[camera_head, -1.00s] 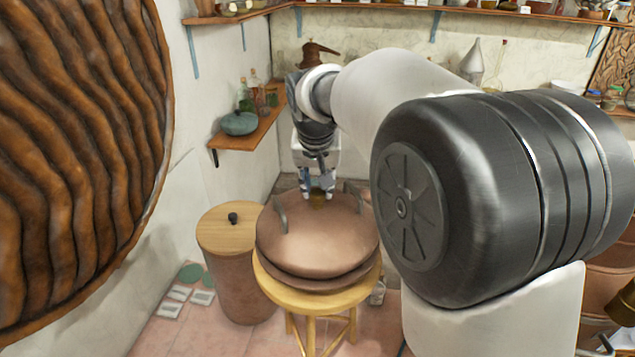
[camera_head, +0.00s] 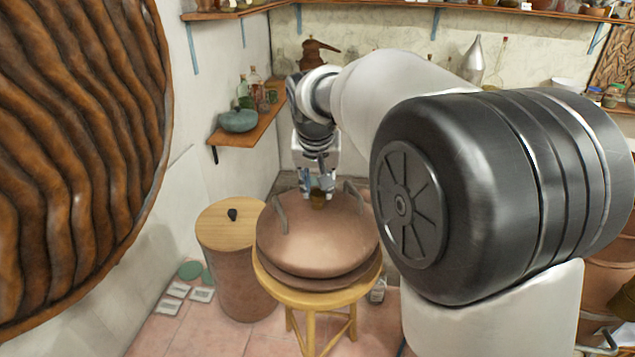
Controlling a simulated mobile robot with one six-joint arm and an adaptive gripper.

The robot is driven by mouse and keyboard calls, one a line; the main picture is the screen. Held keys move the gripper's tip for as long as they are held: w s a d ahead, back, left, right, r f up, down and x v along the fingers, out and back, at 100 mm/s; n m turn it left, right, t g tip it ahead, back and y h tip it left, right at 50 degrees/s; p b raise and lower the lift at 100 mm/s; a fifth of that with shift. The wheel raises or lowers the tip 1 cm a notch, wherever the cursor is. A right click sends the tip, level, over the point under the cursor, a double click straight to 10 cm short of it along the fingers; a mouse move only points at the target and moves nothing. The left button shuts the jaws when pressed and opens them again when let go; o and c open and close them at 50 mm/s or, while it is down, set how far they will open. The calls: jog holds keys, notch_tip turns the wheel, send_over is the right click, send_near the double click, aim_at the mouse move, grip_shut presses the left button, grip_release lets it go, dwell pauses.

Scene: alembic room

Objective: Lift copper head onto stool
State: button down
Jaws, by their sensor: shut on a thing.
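The copper head (camera_head: 312,240) is a wide, domed copper piece with two side handles and a small brownish knob on top. It sits on or just over the round wooden stool (camera_head: 330,300); I cannot tell whether it bears its full weight there. My gripper (camera_head: 317,195) comes down from above and is shut on the knob at the top of the head. The stool's rim shows in front of and below the head, and its legs stand on the tiles.
A copper bin with a wooden lid (camera_head: 229,226) stands close left of the stool. A wall shelf (camera_head: 247,135) with bottles and a teal pot is above it. A small jar (camera_head: 377,291) is on the floor right of the stool. Pink tiles in front are clear.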

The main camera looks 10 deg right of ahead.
jog(key=shift+w, duration=0.1)
dwell(0.7)
jog(key=c, duration=1.6)
grip_release()
jog(key=shift+c, duration=0.2)
jog(key=o, duration=0.5)
jog(key=shift+f, duration=0.1)
jog(key=shift+s+f, duration=0.15)
jog(key=shift+s, duration=0.05)
jog(key=v, duration=1.2)
jog(key=s+f+n+b, duration=0.1)
jog(key=s+f+b, duration=0.3)
jog(key=s+f, duration=0.5)
jog(key=s+f+n+b, duration=0.1)
jog(key=s+f+b, duration=0.4)
jog(key=s+f, duration=0.4)
jog(key=s+d+f+n+y+b, duration=0.1)
jog(key=s+f+b, duration=0.4)
jog(key=s+f, duration=0.4)
jog(key=shift+s+d, duration=0.1)
jog(key=shift+s, duration=1.1)
